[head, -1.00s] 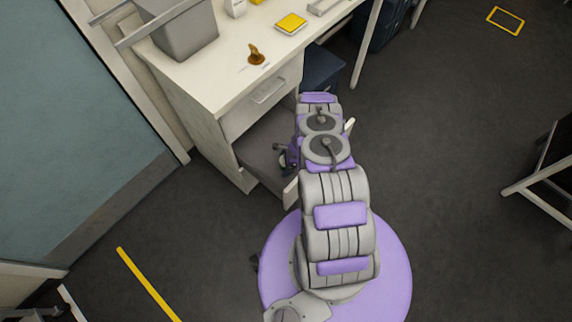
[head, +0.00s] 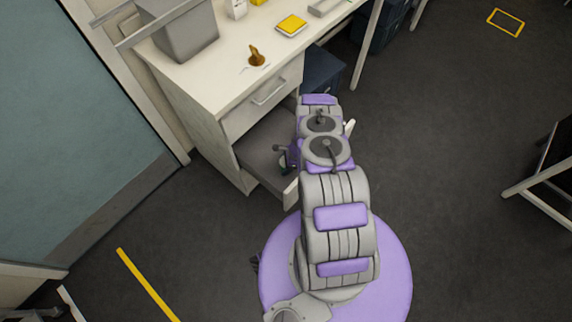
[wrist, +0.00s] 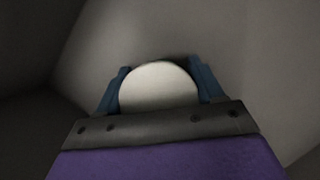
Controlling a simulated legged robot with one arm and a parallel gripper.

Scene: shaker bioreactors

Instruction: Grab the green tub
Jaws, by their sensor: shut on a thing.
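In the wrist view my gripper (wrist: 160,92) has its blue fingers on both sides of a pale, round-topped thing (wrist: 158,86) and is shut on it. No green shows on this thing, so I cannot tell from its colour whether it is the green tub. In the head view my arm reaches over the open lower drawer (head: 262,160) of the white cabinet.
The white bench top (head: 225,80) carries a grey bin (head: 185,38), a brown object (head: 256,56) and a yellow-topped box (head: 291,25). Grey walls surround the gripper closely in the wrist view. Dark blue boxes (head: 322,70) stand under the bench.

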